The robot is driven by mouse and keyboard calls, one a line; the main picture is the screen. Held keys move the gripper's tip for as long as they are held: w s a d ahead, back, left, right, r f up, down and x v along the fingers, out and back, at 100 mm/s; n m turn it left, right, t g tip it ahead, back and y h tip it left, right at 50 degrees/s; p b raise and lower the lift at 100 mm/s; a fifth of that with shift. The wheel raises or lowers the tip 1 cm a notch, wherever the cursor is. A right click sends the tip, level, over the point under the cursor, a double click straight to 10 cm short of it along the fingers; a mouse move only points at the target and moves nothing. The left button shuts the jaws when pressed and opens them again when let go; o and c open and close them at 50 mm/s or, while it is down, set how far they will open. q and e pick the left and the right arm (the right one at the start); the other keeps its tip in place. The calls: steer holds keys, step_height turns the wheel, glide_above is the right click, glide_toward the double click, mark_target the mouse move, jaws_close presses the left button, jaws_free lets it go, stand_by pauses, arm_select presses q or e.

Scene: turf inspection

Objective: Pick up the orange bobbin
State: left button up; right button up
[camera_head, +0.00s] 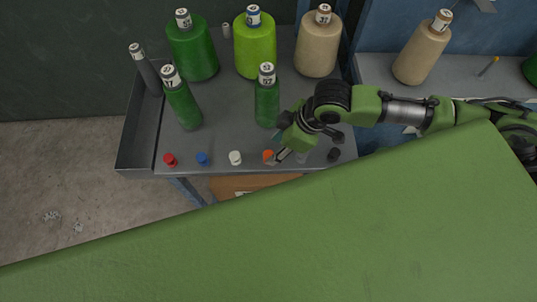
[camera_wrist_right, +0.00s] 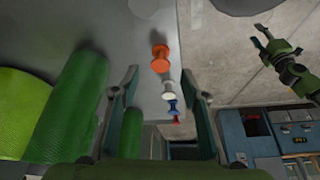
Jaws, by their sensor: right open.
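The orange bobbin (camera_head: 268,156) stands near the front edge of the grey table, between a white bobbin (camera_head: 235,157) and my right gripper (camera_head: 279,156). My right gripper is open and empty, its fingertips close beside the orange bobbin. In the right wrist view the orange bobbin (camera_wrist_right: 160,58) appears ahead of the two spread fingers, in the gap between them. I cannot tell whether a finger touches it. My left gripper (camera_wrist_right: 260,36) shows only in the wrist view, away from the table over the floor, with its fingers apart.
Blue (camera_head: 202,159) and red (camera_head: 170,160) bobbins stand left of the white one; a black one (camera_head: 334,154) stands to the right. Two dark green thread cones (camera_head: 267,103) (camera_head: 183,106) stand behind the row. Larger cones (camera_head: 255,50) stand at the back.

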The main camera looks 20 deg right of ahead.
mark_target(269, 155)
steer(key=shift+p+x, duration=0.6)
steer(key=shift+x, duration=2.3)
steer(key=c, duration=1)
